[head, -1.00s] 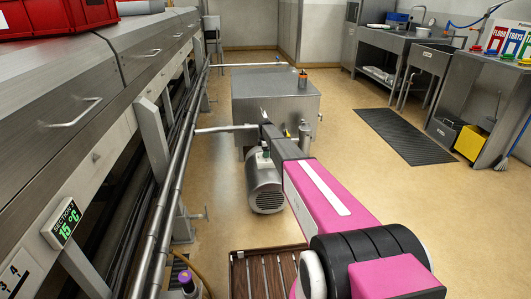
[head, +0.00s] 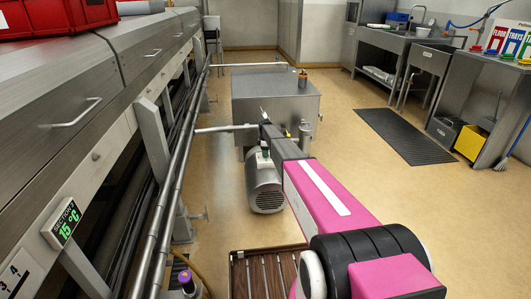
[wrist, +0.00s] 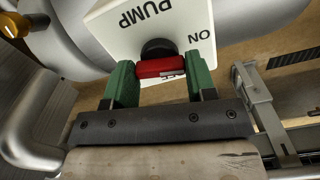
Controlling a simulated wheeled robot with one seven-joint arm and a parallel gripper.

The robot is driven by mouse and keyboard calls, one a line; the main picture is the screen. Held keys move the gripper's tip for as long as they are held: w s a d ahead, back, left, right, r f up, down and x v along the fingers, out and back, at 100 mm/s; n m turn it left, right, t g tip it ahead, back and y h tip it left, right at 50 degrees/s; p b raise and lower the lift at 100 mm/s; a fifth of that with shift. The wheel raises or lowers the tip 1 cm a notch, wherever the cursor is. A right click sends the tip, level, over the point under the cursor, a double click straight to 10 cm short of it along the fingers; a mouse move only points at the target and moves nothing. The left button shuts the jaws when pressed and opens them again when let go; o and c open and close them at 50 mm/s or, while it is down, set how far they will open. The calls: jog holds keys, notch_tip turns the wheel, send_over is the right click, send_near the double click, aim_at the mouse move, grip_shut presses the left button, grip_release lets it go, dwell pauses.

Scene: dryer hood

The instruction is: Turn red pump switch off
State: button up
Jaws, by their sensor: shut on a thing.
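The red pump switch (wrist: 162,67) shows in the wrist view as a red bar on a round black base. It sits on a white plate (wrist: 118,22) marked PUMP, with ON to the right of the switch. A second label below the switch is mostly hidden by my gripper. My gripper (wrist: 158,70) has green fingers on both sides of the red bar and is shut on it. The bar lies nearly level in the picture, with a slight tilt. In the head view my arm reaches forward past the grey pump motor (head: 265,186), and the switch cannot be made out.
A steel tank (head: 275,97) stands beyond the motor. Steel pipes (head: 172,190) and the long machine (head: 55,110) run along the left. A slatted brown grate (head: 262,270) lies below my arm. The floor to the right is open up to a black mat (head: 405,137).

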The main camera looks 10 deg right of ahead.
jog(key=m, duration=0.4)
jog(key=shift+m, duration=0.3)
jog(key=m, duration=0.3)
jog(key=shift+m, duration=0.3)
jog(key=m, duration=0.3)
jog(key=shift+m, duration=2.1)
jog(key=o, duration=0.9)
jog(key=shift+o, duration=0.2)
jog(key=shift+r, duration=0.1)
notch_tip(320, 180, up, 11)
